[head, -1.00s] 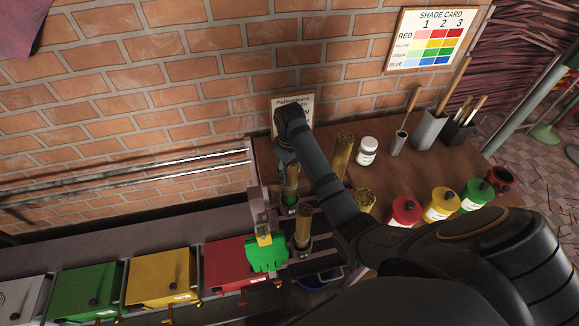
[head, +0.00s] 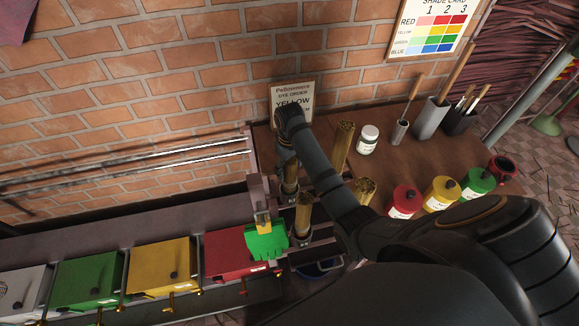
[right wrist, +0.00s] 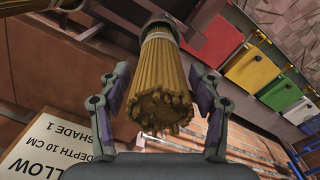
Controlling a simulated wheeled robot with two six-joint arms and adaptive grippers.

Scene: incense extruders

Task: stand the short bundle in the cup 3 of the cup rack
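In the right wrist view, a bundle of yellow-brown sticks (right wrist: 165,75) stands with its lower part inside a dark round metal cup (right wrist: 166,18). My right gripper (right wrist: 162,110) is open, with one finger on each side of the bundle and small gaps showing. In the head view, my right gripper (head: 287,158) is over this bundle (head: 290,178) at the cup rack. A second bundle (head: 303,213) stands in the front cup (head: 299,236). A taller bundle (head: 344,145) and a thick one (head: 364,190) stand partly behind my arm. Cup numbers are unreadable. My left gripper is not in view.
A white jar (head: 368,138), tool holders and red (head: 403,202), yellow and green bottles occupy the table's right. Coloured boxes (head: 165,265) line the left, with a green glove-like piece (head: 266,241) beside the rack.

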